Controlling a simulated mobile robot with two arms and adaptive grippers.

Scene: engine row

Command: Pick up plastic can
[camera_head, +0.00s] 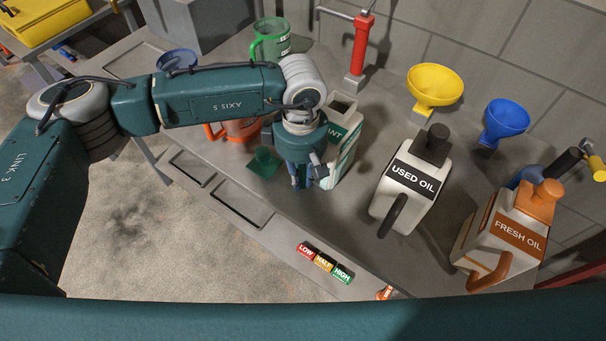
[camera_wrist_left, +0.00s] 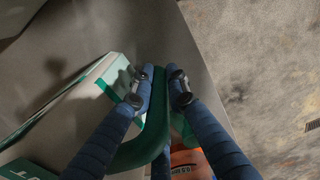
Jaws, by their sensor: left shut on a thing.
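A white and green plastic can (camera_head: 347,140) with an open square top stands on the grey workbench (camera_head: 310,222). My left gripper (camera_head: 311,184) is at the can's front left side and partly hides it. In the left wrist view, the two blue fingers of my left gripper (camera_wrist_left: 160,84) are on either side of the can's green handle (camera_wrist_left: 136,152), shut on it. The can's white body (camera_wrist_left: 62,98) lies to the left of the fingers there. The can appears to rest on the bench; its base is partly hidden. My right gripper is not in view.
A USED OIL can (camera_head: 408,190) and a FRESH OIL can (camera_head: 503,235) stand to the right. A green jug (camera_head: 270,38) and a red post (camera_head: 361,50) are behind. An orange jug (camera_head: 240,131) is behind my arm. Coloured level tags (camera_head: 324,262) lie near the front edge.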

